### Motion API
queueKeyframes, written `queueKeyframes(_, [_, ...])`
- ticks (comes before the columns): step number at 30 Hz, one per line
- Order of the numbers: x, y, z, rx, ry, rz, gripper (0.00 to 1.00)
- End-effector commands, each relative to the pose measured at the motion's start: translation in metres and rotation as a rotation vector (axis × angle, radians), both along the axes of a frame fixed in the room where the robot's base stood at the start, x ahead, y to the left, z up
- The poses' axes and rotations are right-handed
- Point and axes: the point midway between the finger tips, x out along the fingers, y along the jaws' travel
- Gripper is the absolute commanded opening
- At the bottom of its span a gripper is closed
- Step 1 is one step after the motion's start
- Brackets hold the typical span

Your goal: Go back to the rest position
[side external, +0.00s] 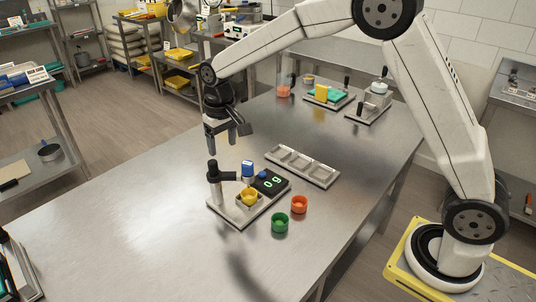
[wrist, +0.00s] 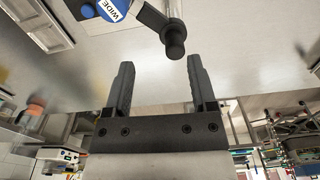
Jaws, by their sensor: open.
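My gripper (side external: 229,137) is open and empty, held above the steel table (side external: 130,206) behind the depositor. Its two dark fingers also show apart in the wrist view (wrist: 158,85). The depositor (side external: 216,186) has a dark post, an arm with a blue-topped nozzle, a pale base and a black display reading 09. A yellow cup (side external: 249,197) stands on its base below the nozzle. In the wrist view the post's dark knob (wrist: 174,42) and a blue-and-white cap marked WIDE (wrist: 112,9) lie beyond the fingers.
A green cup (side external: 280,223) and an orange cup (side external: 299,204) stand right of the depositor. An empty sectioned tray (side external: 303,166) lies behind them. Farther back are a clear container with orange contents (side external: 284,88), a teal-and-yellow tray (side external: 327,97) and another device (side external: 374,98).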

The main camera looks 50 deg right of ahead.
Motion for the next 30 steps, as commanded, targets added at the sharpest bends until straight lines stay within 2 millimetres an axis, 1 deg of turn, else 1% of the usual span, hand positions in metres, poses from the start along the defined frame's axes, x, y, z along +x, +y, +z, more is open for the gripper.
queueKeyframes(1, [-0.009,-0.005,0.0,0.001,-0.007,-0.001,0.73])
queueKeyframes(8, [-0.05,-0.023,-0.008,0.002,-0.05,0.01,0.73])
queueKeyframes(15, [-0.1,-0.039,-0.018,0.002,-0.096,0.022,0.73])
queueKeyframes(27, [-0.191,-0.059,-0.04,-0.006,-0.169,0.039,0.73])
queueKeyframes(30, [-0.207,-0.062,-0.044,-0.008,-0.183,0.042,0.73])
